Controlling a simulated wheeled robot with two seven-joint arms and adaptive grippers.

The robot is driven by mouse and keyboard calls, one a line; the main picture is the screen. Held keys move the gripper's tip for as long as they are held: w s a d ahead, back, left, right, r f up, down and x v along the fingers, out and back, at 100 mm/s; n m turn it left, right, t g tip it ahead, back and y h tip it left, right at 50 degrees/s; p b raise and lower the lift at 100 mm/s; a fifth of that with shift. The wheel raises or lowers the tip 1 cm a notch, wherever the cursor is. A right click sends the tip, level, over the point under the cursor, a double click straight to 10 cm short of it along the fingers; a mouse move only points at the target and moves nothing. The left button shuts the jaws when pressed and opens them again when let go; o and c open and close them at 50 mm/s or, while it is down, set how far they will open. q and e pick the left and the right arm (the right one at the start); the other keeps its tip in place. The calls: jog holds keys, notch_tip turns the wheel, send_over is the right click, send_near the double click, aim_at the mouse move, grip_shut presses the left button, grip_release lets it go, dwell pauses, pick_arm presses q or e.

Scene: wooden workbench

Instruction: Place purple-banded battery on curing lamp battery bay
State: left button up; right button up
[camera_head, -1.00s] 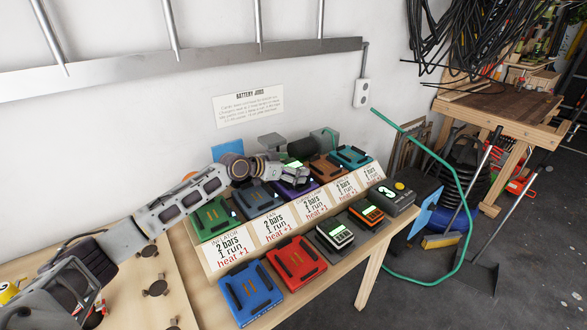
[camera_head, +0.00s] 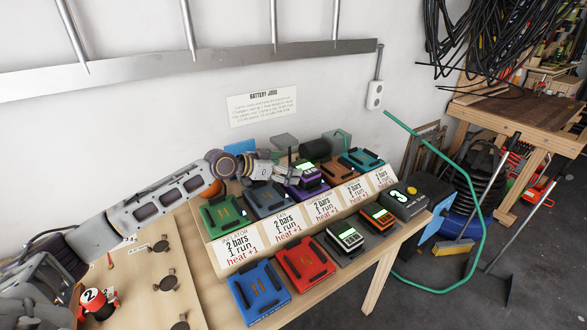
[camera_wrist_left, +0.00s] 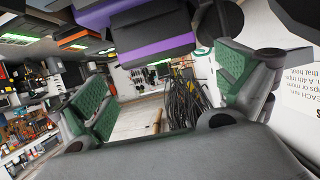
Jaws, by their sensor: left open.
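The purple-banded battery (camera_head: 310,177) sits on the purple bay (camera_head: 304,194), third from the left in the raised row; its green display faces up. The bay's small heading is too blurred to read. My left gripper (camera_head: 290,170) is just left of and behind the battery, open, and appears apart from it. In the left wrist view, the green-padded fingers (camera_wrist_left: 165,90) stand wide apart with nothing between them. A dark block with a purple band (camera_wrist_left: 150,45) shows above them there. My right gripper is not in view.
Green (camera_head: 224,213), blue-grey, brown and teal (camera_head: 363,160) bays flank the purple one. In front are a blue plate (camera_head: 260,292), a red plate (camera_head: 304,263), a white-banded battery (camera_head: 346,237) and an orange-banded battery (camera_head: 376,215) beside a dark box showing "3" (camera_head: 403,203).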

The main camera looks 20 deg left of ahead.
pick_arm(q)
jog(key=shift+v, duration=1.95)
jog(key=shift+s+a+r, duration=0.1)
jog(key=shift+s+r, duration=0.05)
jog(key=shift+s, duration=0.05)
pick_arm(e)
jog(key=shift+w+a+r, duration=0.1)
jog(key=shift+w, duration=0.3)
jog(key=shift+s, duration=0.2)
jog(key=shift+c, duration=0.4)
